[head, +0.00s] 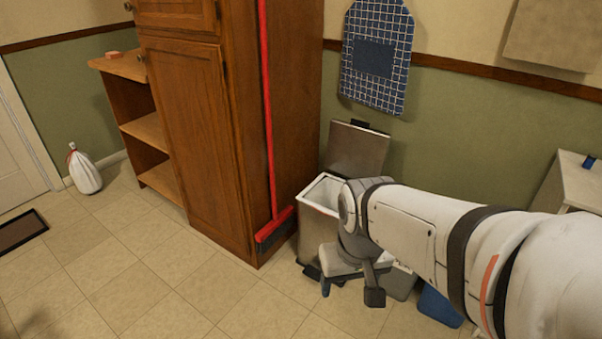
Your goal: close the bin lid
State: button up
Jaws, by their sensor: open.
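The bin (316,192) is a metal box with a white inner rim, standing between the wooden cabinet and my arm. Its lid (357,147) is open and stands almost upright at the back, near the wall. My gripper (350,289) is open, with its fingers pointing down, in front of the bin and below its rim in the picture. No object shows between the fingers. My arm hides the bin's right side and part of its opening and front. Whether my gripper touches the bin cannot be told.
A tall wooden cabinet (188,135) stands left of the bin, with a red broom (268,130) leaning on it. A blue checked apron-like cloth (376,58) hangs above the lid. A blue container (438,306) is under my arm.

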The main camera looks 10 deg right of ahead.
aim_at(355, 150)
jog(key=z, duration=0.25)
jog(key=i, duration=1.75)
jog(key=z, duration=0.1)
